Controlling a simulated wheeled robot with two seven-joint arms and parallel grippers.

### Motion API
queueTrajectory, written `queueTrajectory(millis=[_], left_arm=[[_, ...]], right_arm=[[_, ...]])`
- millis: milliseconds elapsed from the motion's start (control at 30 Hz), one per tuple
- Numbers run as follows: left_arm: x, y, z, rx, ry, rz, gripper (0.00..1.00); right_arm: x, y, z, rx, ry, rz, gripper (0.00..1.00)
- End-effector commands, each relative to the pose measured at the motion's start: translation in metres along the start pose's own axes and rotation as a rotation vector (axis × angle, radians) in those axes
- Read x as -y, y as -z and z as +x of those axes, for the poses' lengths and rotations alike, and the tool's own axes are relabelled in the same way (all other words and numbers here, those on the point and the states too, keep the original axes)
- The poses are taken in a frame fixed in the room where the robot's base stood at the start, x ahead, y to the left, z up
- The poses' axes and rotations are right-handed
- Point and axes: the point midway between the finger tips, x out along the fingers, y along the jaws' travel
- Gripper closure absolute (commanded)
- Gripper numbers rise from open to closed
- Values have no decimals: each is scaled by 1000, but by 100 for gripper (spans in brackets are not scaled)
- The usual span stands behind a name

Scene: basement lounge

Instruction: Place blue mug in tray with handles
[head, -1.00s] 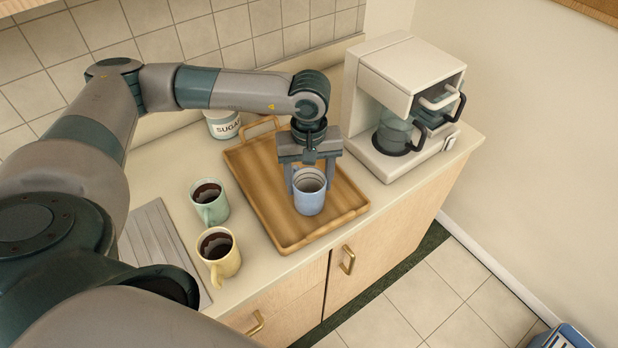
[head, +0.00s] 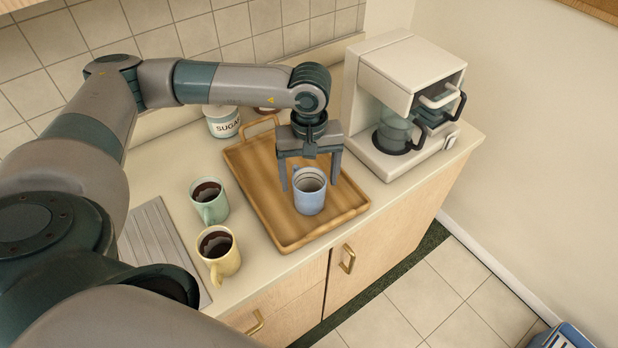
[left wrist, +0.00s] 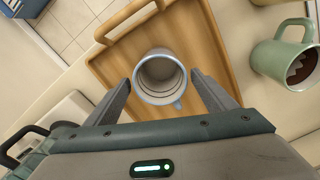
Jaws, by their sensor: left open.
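The blue mug (head: 310,194) stands upright on the floor of the wooden tray with handles (head: 288,236). In the left wrist view the mug (left wrist: 160,76) is seen from above, empty inside, within the tray (left wrist: 112,66). My right gripper is not in view.
A green mug (head: 210,206) and a yellow mug (head: 222,258), both with dark drink, stand left of the tray. A sugar canister (head: 222,124) stands behind it. A coffee maker (head: 390,95) stands to its right. A slatted grey board (head: 160,240) lies at the left.

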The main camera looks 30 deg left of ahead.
Motion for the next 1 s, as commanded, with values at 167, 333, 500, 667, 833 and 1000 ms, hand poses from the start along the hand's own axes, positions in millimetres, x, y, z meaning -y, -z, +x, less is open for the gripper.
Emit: queueTrajectory(millis=[167,333,500,667,833,1000], left_arm=[[-1,1,-23,-3,-4,1,22],[-1,0,-55,-3,-3,2,22],[0,0,-84,-2,-2,2,22],[0,0,-102,-1,-1,2,22],[0,0,-110,0,1,2,22],[0,0,-110,0,1,2,22]], right_arm=[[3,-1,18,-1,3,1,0],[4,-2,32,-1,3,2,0],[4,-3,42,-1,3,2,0],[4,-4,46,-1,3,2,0],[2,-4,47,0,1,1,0],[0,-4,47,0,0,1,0]])
